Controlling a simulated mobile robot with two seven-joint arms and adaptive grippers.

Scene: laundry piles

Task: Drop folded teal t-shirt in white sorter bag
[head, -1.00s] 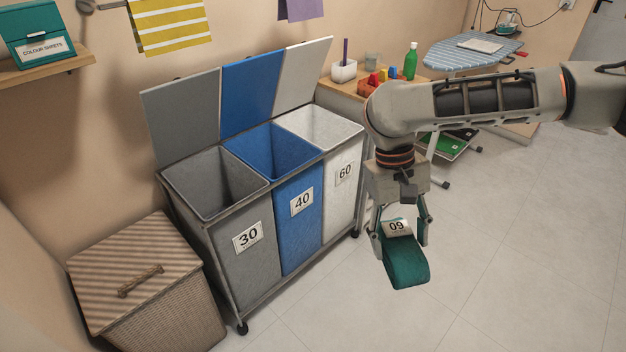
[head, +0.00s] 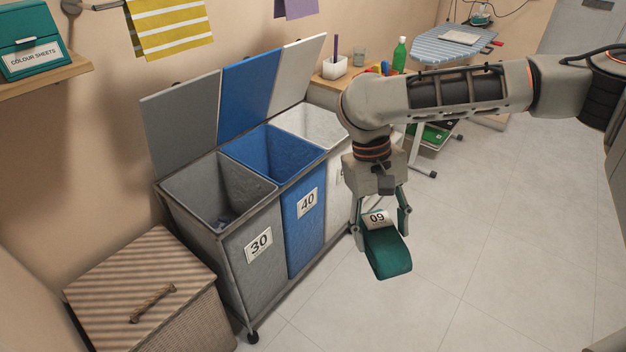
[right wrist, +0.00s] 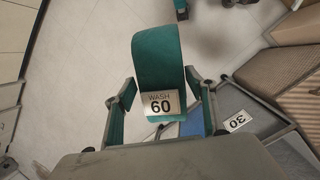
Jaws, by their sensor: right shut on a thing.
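The folded teal t-shirt (head: 388,252) carries a white tag; in the right wrist view the t-shirt (right wrist: 158,65) has its tag reading "WASH 60". My right gripper (head: 382,225) is shut on it and holds it in the air over the floor, to the right of the sorter. The right gripper's fingers (right wrist: 160,100) flank the t-shirt in the right wrist view. The white sorter bag (head: 312,122) is the far right one of three, its lid (head: 297,75) raised. My arm covers part of its front and label. My left gripper is not in view.
The grey bag (head: 215,190) marked 30 and the blue bag (head: 270,150) marked 40 stand left of the white one, lids up. A wicker hamper (head: 150,290) stands front left. A shelf, an ironing board (head: 455,50) and a green bottle (head: 399,55) are behind. Floor at right is clear.

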